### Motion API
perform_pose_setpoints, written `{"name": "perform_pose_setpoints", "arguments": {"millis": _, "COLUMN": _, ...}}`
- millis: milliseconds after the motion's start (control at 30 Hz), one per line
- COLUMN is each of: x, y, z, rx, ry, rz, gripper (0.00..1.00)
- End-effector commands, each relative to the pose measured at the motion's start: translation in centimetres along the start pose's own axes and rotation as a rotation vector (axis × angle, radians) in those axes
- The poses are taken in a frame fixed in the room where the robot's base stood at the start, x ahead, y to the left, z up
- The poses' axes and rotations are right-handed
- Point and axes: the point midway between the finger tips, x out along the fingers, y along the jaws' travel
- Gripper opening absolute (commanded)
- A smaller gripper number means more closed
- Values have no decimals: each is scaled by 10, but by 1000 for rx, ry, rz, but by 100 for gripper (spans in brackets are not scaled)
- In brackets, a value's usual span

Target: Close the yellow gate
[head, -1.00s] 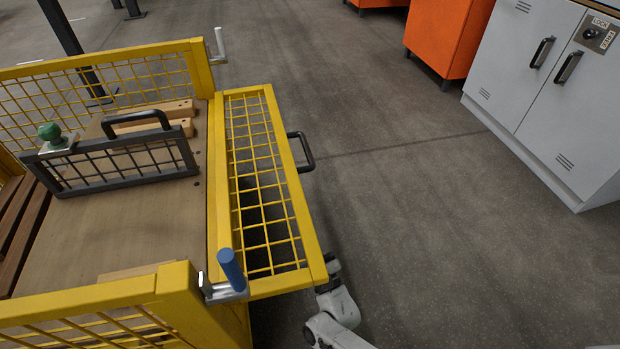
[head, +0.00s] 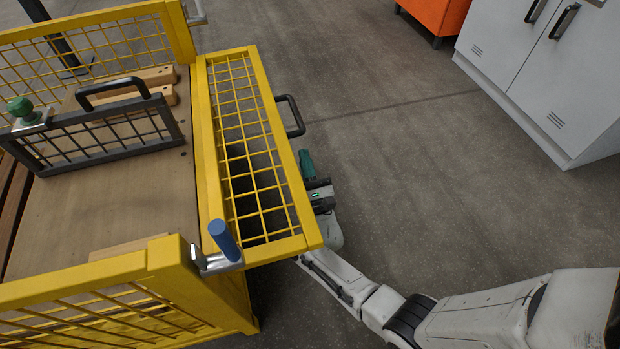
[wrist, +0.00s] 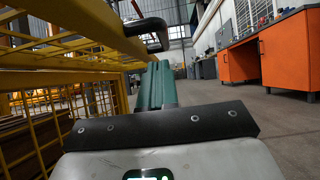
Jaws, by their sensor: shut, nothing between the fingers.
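The yellow gate (head: 263,187) is a mesh panel folded outward, lying about flat off the right edge of the cart's wooden deck (head: 110,195). A black handle (head: 296,116) is on its outer edge. In the wrist view the gate (wrist: 60,50) is at upper left, and the handle (wrist: 150,30) is ahead of and above the fingers. My gripper (head: 306,160) has teal fingers, shut and empty, beside the gate's outer edge and apparently lower than it. The fingers (wrist: 154,86) point forward along that edge. A blue-handled latch (head: 224,242) sits at the near corner post.
A dark mesh panel (head: 100,130) with a handle stands on the deck, near wooden blocks (head: 140,79). A grey cabinet (head: 540,70) and an orange cabinet (head: 437,15) stand at the right. The floor (head: 400,170) between them and the cart is clear.

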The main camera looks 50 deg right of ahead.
Motion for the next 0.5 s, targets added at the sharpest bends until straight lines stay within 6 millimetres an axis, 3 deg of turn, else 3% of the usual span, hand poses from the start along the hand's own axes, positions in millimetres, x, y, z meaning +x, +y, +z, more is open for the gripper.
{"name": "perform_pose_setpoints", "arguments": {"millis": 33, "x": 6, "y": 0, "z": 10, "rx": 0, "ry": -1, "rz": 1, "gripper": 0}}
{"name": "perform_pose_setpoints", "arguments": {"millis": 200, "x": 18, "y": 0, "z": 22, "rx": 1, "ry": 0, "rz": 1, "gripper": 0}}
{"name": "perform_pose_setpoints", "arguments": {"millis": 500, "x": 23, "y": 0, "z": 27, "rx": -1, "ry": 2, "rz": 2, "gripper": 0}}
